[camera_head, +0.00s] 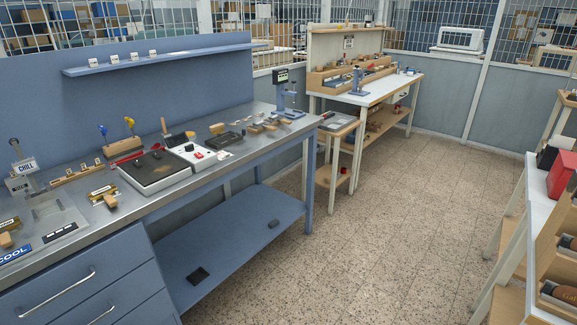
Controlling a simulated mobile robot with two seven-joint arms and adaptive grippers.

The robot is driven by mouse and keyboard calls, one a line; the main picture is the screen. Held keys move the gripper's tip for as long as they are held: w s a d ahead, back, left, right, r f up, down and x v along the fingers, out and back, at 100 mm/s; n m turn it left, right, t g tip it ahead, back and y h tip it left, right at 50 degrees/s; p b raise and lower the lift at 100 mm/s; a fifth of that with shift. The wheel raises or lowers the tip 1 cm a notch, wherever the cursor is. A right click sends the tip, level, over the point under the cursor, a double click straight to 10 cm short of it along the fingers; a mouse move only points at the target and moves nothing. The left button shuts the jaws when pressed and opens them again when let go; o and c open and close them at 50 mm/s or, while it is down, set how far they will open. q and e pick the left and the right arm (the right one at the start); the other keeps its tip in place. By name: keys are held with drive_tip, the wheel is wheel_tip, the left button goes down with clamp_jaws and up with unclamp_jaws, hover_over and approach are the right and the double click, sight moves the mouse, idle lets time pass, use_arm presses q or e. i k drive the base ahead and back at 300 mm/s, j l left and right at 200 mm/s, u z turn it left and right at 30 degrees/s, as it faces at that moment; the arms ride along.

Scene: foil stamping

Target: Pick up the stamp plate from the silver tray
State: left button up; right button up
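Neither of my grippers is in view. I cannot tell which of these small pieces is the stamp plate.
A black-topped hot-plate-like device (154,168) with a white control box (198,155) stands mid-bench. A dark tray (225,141) and small tools lie beyond. A white-topped bench (385,88) stands behind, another table (540,165) at right. The speckled floor (400,210) between is clear.

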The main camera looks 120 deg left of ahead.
sight(106, 191)
drive_tip(key=u, duration=4.85)
drive_tip(key=i+j+u, duration=0.1)
drive_tip(key=u, duration=0.2)
drive_tip(key=i+j+z, duration=0.1)
drive_tip(key=i+j, duration=0.2)
drive_tip(key=i+j+z, duration=0.1)
drive_tip(key=i+j, duration=0.2)
drive_tip(key=j, duration=0.25)
